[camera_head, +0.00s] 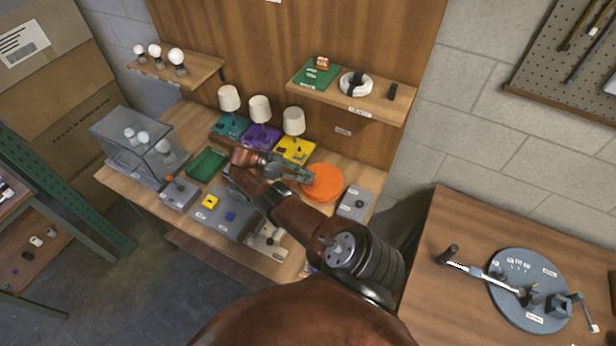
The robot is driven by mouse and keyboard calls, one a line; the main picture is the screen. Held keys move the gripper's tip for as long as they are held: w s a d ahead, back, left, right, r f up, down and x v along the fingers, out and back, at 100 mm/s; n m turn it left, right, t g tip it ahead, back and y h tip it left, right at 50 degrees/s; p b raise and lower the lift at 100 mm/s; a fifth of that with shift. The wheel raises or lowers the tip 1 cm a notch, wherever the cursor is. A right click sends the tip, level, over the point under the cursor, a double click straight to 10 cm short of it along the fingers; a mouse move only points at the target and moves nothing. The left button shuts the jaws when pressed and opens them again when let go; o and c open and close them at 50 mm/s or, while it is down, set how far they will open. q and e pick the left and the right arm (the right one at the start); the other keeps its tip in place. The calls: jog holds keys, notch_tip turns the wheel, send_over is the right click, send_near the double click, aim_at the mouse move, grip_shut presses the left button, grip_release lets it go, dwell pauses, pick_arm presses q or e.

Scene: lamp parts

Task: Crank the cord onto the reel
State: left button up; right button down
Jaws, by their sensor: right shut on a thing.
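The reel appears to be the round orange disc (325,187) lying flat on the wooden workbench, at the right of the lamps. My right gripper (305,176) reaches over its left part, with its fingertips close together at a small dark piece there. It is shut on this piece, which looks like the reel's crank handle; the fingers hide most of it. I cannot make out any cord on or beside the disc. A white ring (356,84) with a black piece, perhaps coiled cord, lies on the upper right shelf. My left gripper is not in view.
Three white-shaded lamps on teal, purple and yellow (297,150) bases stand behind my right gripper. A green tray (207,165), grey fixtures and a clear box (136,143) are to the left. A grey box (356,203) stands close right of the disc.

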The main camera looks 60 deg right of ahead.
jog(key=shift+d, duration=0.15)
jog(key=c, duration=1.8)
grip_release()
jog(key=shift+c, duration=0.2)
jog(key=shift+s, duration=0.1)
